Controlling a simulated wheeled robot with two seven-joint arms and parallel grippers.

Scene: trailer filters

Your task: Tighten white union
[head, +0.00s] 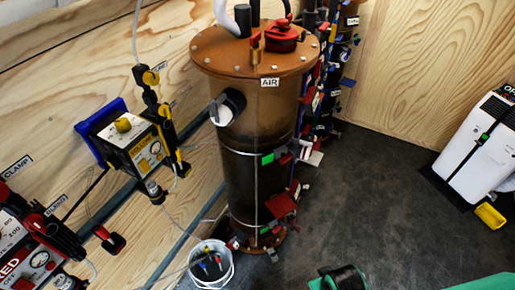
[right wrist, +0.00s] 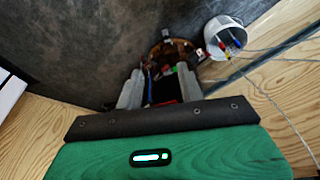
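A white ring-like fitting on a black stub (head: 228,106) sticks out of the upper left side of the brown cylinder (head: 255,180). It may be the white union, but I cannot tell for sure. My right gripper (right wrist: 160,70) shows in the right wrist view with its two grey fingers apart and no object held between them. The cylinder's base and red parts show beyond the fingers. A black and green gripper part (head: 340,279) shows at the bottom edge of the head view, well below the fitting. My left gripper cannot be made out.
A white bucket (head: 210,266) with coloured-tipped lines stands left of the cylinder's foot. Yellow (head: 140,145) and red (head: 35,250) gauge devices line the wooden wall. A white machine (head: 485,145) stands at right.

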